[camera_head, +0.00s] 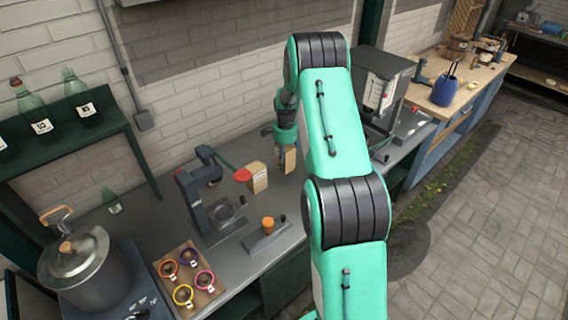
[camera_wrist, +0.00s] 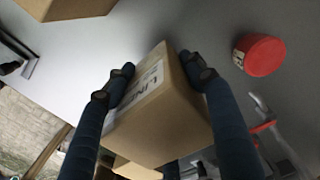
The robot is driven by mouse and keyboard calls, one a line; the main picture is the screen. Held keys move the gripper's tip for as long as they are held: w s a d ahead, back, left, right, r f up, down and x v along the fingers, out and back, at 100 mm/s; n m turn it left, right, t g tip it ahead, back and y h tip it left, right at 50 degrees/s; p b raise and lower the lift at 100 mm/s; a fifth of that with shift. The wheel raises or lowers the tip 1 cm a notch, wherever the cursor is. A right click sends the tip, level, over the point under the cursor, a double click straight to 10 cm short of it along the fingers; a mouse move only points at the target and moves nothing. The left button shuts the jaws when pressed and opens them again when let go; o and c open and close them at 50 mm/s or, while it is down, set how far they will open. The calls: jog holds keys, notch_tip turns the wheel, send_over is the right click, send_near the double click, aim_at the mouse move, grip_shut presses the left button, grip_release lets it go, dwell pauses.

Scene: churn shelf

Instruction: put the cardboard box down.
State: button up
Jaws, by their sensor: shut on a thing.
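A cardboard box (camera_wrist: 162,118) with a white printed label sits between the two dark fingers of my gripper (camera_wrist: 158,74) in the wrist view. The fingers are shut on its sides. In the head view, my gripper (camera_head: 286,132) is over the back part of the grey counter (camera_head: 262,262), and the held box (camera_head: 290,159) shows as a small tan block below it, partly hidden by my arm. I cannot tell whether the box touches the counter.
A second tan box (camera_head: 259,177) stands just left of the held one, beside a red round thing (camera_head: 242,175). The red thing also shows in the wrist view (camera_wrist: 264,55). A dark press-like device (camera_head: 205,200) stands further left, and a grey machine (camera_head: 382,85) stands right.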

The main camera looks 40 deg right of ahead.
jog(key=shift+w+d, duration=0.5)
jog(key=shift+w, duration=0.35)
jog(key=shift+f, duration=0.1)
jog(key=shift+f, duration=1.7)
jog(key=shift+f, duration=0.1)
jog(key=o, duration=1.3)
jog(key=shift+o, duration=0.2)
notch_tip(320, 180, up, 12)
jog(key=shift+d+r, duration=0.1)
